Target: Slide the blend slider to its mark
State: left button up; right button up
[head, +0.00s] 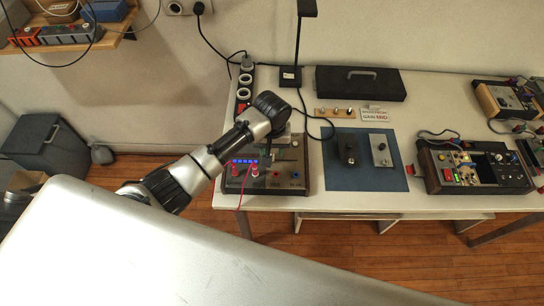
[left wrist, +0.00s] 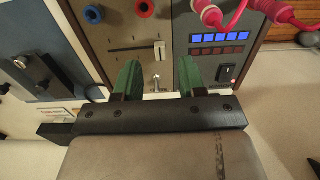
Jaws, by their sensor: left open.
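The bench unit (head: 291,178) with a wood-trimmed panel stands at the table's left front. In the left wrist view its brown panel (left wrist: 120,32) shows a short slider track with tick marks, and a pale slider knob (left wrist: 159,50) sits near the track's right end. I cannot tell which tick is the mark. My left gripper (left wrist: 158,66) is open, its two green fingers on either side of a small metal toggle, with the slider knob just beyond the fingertips. Nothing is between the fingers in contact that I can see. In the head view my left gripper (head: 272,152) is over the unit, partly hidden by its arm.
Red and blue sockets (left wrist: 145,8), red plugs with leads (left wrist: 212,14) and a blue display (left wrist: 220,37) are close by. A blue mat (head: 362,179) with two small boxes lies right of the unit. A black lamp post (head: 299,42) stands behind.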

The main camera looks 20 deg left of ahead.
pick_arm(q)
jog(key=shift+f, duration=2.7)
grip_shut()
